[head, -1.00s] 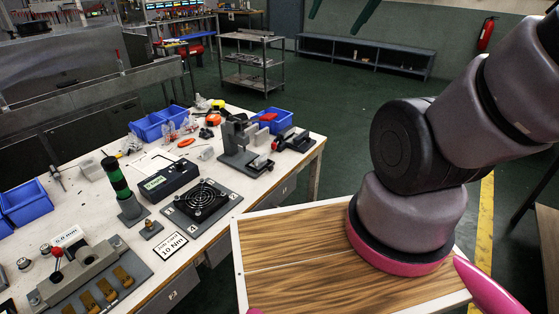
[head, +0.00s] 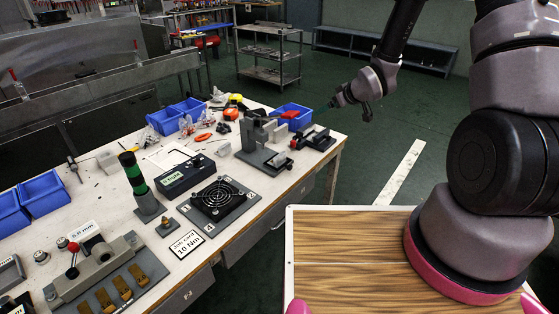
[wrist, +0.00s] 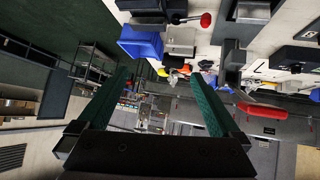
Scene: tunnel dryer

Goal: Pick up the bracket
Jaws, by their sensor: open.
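My gripper (head: 352,103) hangs in the air by the right end of the workbench, empty. In the wrist view its two dark green fingers (wrist: 160,74) stand wide apart with nothing between them. No part is clearly identifiable as the bracket. Several brass-coloured pieces (head: 122,288) sit in a row on a grey fixture (head: 72,289) at the bench's near left, far from my gripper. A grey block-like stand (head: 264,156) is nearer, on the bench's right part; I cannot tell whether it holds the bracket.
The white workbench (head: 150,240) also carries a dark fan plate (head: 220,198), a black-green post (head: 137,184), a dark display box (head: 185,177) and a vise (head: 312,137). Blue bins (head: 292,112) stand at its back and left. A wood-topped surface (head: 340,255) is close in front.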

